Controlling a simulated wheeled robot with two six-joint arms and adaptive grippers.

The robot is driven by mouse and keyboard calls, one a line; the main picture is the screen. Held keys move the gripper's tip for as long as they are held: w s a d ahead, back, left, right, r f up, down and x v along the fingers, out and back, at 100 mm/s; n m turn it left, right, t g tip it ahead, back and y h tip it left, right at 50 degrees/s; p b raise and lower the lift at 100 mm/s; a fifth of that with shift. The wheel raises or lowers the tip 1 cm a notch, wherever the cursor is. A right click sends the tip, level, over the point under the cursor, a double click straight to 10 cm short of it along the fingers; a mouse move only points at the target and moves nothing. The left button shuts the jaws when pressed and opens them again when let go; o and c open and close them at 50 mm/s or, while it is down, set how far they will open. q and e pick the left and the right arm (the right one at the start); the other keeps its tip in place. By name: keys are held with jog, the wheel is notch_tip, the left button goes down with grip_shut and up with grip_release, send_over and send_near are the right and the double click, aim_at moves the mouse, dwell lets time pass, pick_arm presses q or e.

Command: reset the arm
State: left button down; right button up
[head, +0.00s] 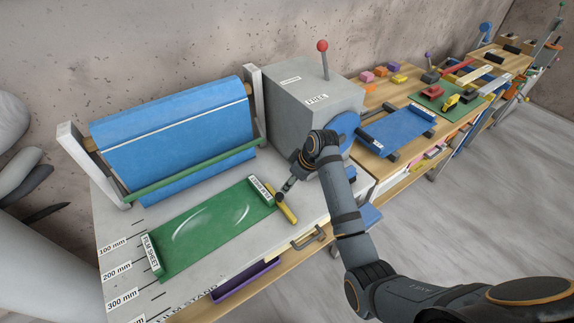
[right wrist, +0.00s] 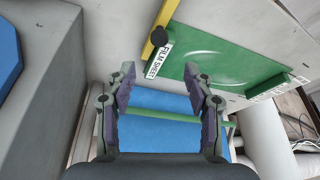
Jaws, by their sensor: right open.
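Whether the fingers touch anything is hard to tell. My left gripper is not in view.
A blue roll (head: 175,135) with a green bar (head: 195,172) stands behind the sheet. A grey box (head: 300,105) with a red-knobbed lever (head: 322,46) stands beside the arm. A yellow bar (head: 284,208) lies by the sheet. Benches with small items extend right; the floor (head: 470,190) is clear.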

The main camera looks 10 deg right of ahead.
jog(key=s+d+f+m+h, duration=0.15)
jog(key=s+d+m, duration=0.3)
jog(key=s, duration=0.85)
jog(key=s+d+f+m+h, duration=0.1)
jog(key=s+d+m+h, duration=0.3)
jog(key=s, duration=0.9)
jog(key=s+d+f+g+y+b, duration=0.1)
jog(key=d+f+b, duration=0.1)
jog(key=f, duration=1.4)
jog(key=s+d+f+y+b, duration=0.1)
jog(key=s+f+b, duration=0.1)
jog(key=f, duration=1.3)
jog(key=s+d+f+g+b, duration=0.1)
jog(key=s+f+b, duration=0.1)
jog(key=s+f, duration=1.5)
jog(key=shift+s+d+f+b, duration=0.25)
jog(key=shift+f+b, duration=0.15)
jog(key=shift+f, duration=0.15)
